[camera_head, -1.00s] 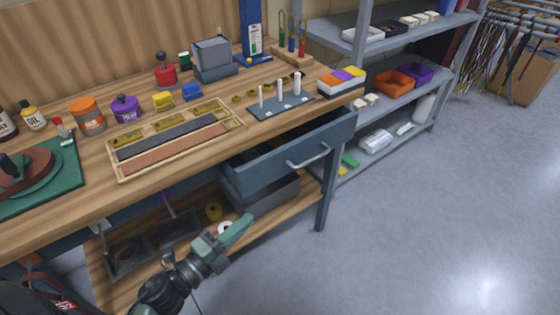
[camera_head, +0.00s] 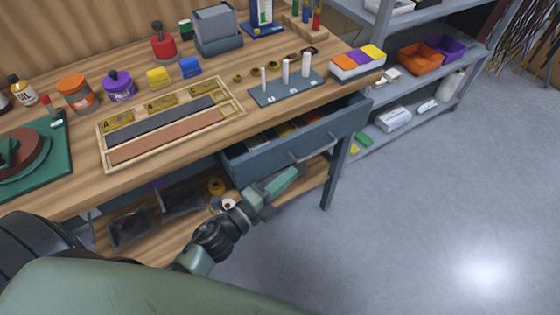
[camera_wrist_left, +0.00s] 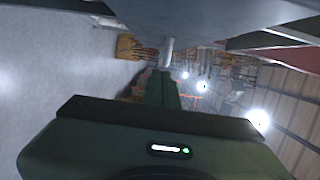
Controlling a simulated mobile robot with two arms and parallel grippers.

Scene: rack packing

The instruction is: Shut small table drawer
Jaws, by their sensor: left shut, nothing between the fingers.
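The small table drawer (camera_head: 270,162) is a blue-grey drawer under the right part of the workbench, pulled open, with colourful items showing inside. Its silver bar handle (camera_head: 315,151) is on the front panel. My left gripper (camera_head: 286,180) is shut and empty, just below and in front of the drawer front, left of the handle in the picture. Whether it touches the drawer I cannot tell. In the left wrist view, the shut fingers (camera_wrist_left: 162,90) point ahead and a grey surface fills the top. My right gripper is not in view.
The wooden bench top (camera_head: 200,155) holds a framed tray (camera_head: 104,150), a peg board (camera_head: 275,96) and jars. A lower shelf (camera_head: 160,245) with bins lies under the bench. A grey rack (camera_head: 400,95) stands at right. The floor (camera_head: 430,220) in front is clear.

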